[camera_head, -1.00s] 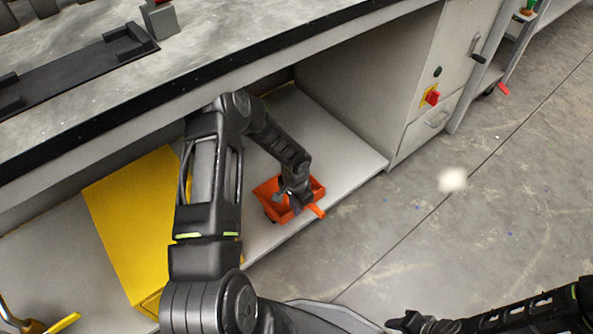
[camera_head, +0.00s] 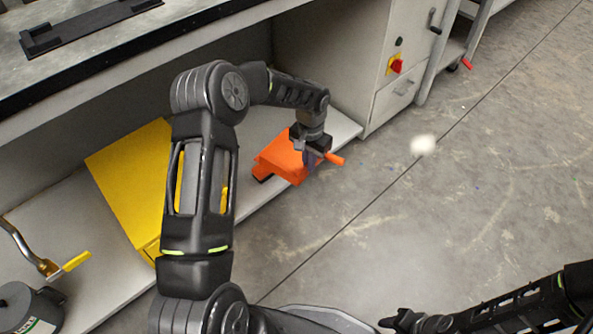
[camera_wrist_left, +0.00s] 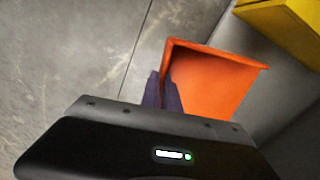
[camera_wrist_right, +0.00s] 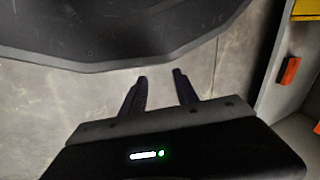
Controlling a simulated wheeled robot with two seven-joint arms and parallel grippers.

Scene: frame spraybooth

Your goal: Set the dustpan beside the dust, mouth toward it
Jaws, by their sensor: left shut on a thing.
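The orange dustpan (camera_head: 277,157) is in my left gripper (camera_head: 312,157), at the front edge of the low shelf under the bench. Its handle (camera_head: 335,159) points right, toward the floor. In the left wrist view the dustpan (camera_wrist_left: 215,82) lies beside the shut fingers (camera_wrist_left: 162,90), its wide end away from the wrist. The exact grip point is partly hidden. The dust is a small whitish pile (camera_head: 423,145) on the floor, to the right of the dustpan and apart from it. My right gripper (camera_head: 395,322) is low in the head view; its fingers (camera_wrist_right: 160,88) are apart and empty.
A yellow box (camera_head: 130,185) stands on the shelf (camera_head: 265,120) left of the dustpan. A cabinet with a red switch (camera_head: 396,65) stands behind the dust. The bench top overhangs the shelf. The concrete floor (camera_head: 400,215) around the dust is clear.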

